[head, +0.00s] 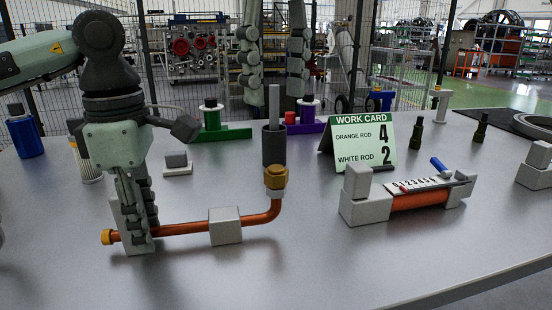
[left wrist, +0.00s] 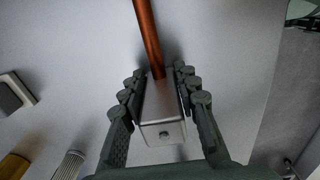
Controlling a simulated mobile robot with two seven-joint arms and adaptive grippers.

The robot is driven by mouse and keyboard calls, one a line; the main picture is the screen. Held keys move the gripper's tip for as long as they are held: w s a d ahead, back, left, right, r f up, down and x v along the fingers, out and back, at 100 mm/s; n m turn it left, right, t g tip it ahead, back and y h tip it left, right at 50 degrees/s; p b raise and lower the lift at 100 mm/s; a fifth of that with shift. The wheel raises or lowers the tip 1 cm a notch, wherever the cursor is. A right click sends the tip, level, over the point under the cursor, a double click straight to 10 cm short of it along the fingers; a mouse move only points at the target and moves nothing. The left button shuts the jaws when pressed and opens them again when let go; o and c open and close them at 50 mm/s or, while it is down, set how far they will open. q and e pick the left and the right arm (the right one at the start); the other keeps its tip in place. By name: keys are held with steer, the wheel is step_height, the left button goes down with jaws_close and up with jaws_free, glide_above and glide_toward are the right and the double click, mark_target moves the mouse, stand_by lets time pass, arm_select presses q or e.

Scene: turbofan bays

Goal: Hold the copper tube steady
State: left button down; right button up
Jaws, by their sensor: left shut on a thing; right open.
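The copper tube (head: 180,228) runs low over the table and bends up at its right end to a gold nut (head: 276,177). A grey block (head: 224,226) supports its middle. My left gripper (head: 137,225) points down at the tube's left end, near a gold end cap (head: 106,237). In the left wrist view its fingers (left wrist: 162,105) are shut on a grey metal block (left wrist: 162,115) from which the tube (left wrist: 148,40) extends. My right gripper (head: 274,92) is open and empty above a dark cylinder (head: 273,147) with a grey rod (head: 274,108).
A work card (head: 360,145) reads orange rod 4, white rod 2. A numbered gauge on a copper-coloured roll (head: 420,198) stands at right. A green stand (head: 220,132), a blue canister (head: 24,135) and a small grey block (head: 176,160) stand behind. The front table area is clear.

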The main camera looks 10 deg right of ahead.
mark_target(276, 171)
step_height(276, 171, down, 11)
steer(key=shift+r, duration=0.1)
steer(key=shift+c, duration=0.4)
jaws_close()
